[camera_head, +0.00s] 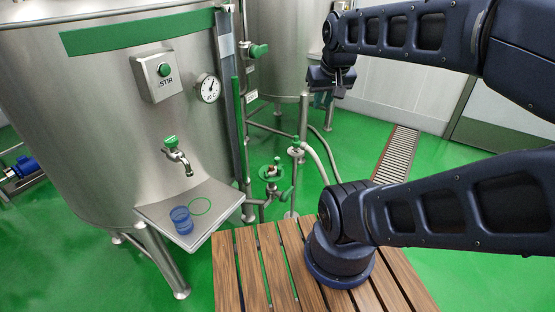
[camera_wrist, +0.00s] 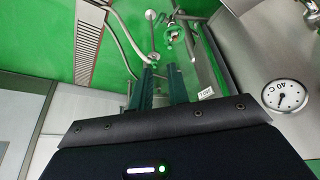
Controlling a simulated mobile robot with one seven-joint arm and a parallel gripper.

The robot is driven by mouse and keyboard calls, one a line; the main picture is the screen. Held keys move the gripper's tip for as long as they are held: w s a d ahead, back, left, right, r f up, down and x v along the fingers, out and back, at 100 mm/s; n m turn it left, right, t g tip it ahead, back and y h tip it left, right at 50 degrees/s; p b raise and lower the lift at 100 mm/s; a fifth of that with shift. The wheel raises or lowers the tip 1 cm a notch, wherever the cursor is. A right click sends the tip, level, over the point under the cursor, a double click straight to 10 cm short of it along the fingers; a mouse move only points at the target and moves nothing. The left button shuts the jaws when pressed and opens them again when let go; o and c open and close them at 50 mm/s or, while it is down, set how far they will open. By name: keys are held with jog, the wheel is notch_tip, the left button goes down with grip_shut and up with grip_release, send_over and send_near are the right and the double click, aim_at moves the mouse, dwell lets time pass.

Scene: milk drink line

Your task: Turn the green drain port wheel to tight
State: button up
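The drain port wheel (camera_head: 271,172) is a small green ring on low pipework in front of the tank, right of the tank's shelf. In the wrist view it shows as a green ring (camera_wrist: 174,36) near the top, beyond the fingertips. Whether it is tight cannot be read. My gripper (camera_head: 321,100) hangs up and to the right of the wheel in the head view, clear of it. In the wrist view my gripper (camera_wrist: 160,68) has its two dark green fingers apart with nothing between them. Its fingertips are small and partly hidden in the head view.
Other green handles sit on the pipework (camera_head: 286,193), a post (camera_head: 296,142) and the tank tap (camera_head: 171,142). A blue cup (camera_head: 181,220) stands on the tank shelf (camera_head: 225,198). A pale hose (camera_head: 322,160) runs right of the wheel. A slatted wooden top (camera_head: 243,265) lies in front.

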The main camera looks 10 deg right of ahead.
jog(key=o, duration=0.3)
jog(key=shift+w, duration=0.35)
jog(key=o, duration=0.4)
jog(key=w+n, duration=0.1)
jog(key=w, duration=0.4)
jog(key=w+f+n+g, duration=0.1)
jog(key=w, duration=0.4)
jog(key=w+f+n, duration=0.1)
jog(key=w, duration=0.4)
jog(key=shift+a+y, duration=0.35)
jog(key=shift+y, duration=0.05)
jog(key=shift+c, duration=0.2)
jog(key=n+g, duration=0.4)
jog(key=n, duration=0.5)
send_over(277, 158)
notch_tip(277, 158, down, 42)
jog(key=shift+h, duration=0.4)
notch_tip(277, 158, down, 11)
jog(key=shift+s+d+r, duration=0.1)
jog(key=shift+s+r, duration=0.05)
jog(key=c, duration=1)
